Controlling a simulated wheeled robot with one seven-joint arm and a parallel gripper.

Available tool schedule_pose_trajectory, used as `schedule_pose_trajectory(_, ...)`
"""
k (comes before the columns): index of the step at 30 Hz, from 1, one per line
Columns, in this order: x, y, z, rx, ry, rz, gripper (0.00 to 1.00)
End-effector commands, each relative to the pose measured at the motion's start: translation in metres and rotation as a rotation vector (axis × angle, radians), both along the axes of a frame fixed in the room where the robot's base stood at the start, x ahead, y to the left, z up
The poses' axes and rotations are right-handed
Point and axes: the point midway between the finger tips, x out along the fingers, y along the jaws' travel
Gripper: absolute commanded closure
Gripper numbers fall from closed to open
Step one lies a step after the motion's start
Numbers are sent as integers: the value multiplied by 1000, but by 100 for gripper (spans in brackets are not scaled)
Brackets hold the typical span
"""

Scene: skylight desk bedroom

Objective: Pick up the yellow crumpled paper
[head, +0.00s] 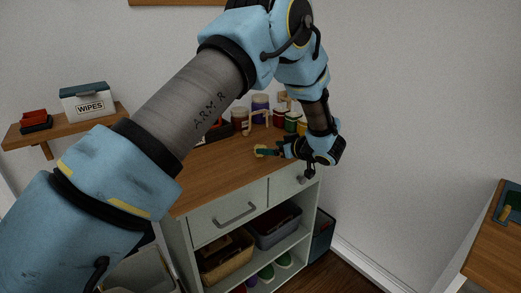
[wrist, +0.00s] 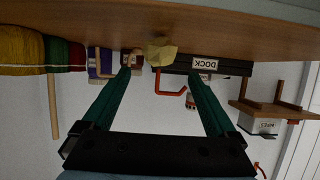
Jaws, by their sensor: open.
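The yellow crumpled paper (wrist: 161,53) rests on the wooden desktop (wrist: 240,30), which shows upside down along the top of the wrist view. My gripper (wrist: 160,76) is open, with its two dark green fingers apart. The paper appears between and beyond the fingertips, with nothing held. In the head view my gripper (head: 266,151) is low over the cabinet's wooden top (head: 200,185), pointing left. A small yellow patch shows by its fingertips there, too small to make out clearly.
A dark box labelled DOCK (wrist: 205,64) stands behind the paper, with an orange hooked piece (wrist: 172,92) near it. Several jars (head: 261,104) stand at the back of the cabinet top. A wipes box (head: 88,103) sits on a wall shelf at left. The front of the top is clear.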

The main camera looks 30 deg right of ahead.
Motion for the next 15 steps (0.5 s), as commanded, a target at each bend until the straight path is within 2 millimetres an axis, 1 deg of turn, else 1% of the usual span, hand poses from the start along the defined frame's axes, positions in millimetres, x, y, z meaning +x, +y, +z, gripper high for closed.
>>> schedule_pose_trajectory(6, 32, 8, -10, 1, 0, 2, 7)
schedule_pose_trajectory(11, 47, 9, -15, -1, 0, -1, 7)
schedule_pose_trajectory(15, 65, 12, -16, -1, 0, 2, 7)
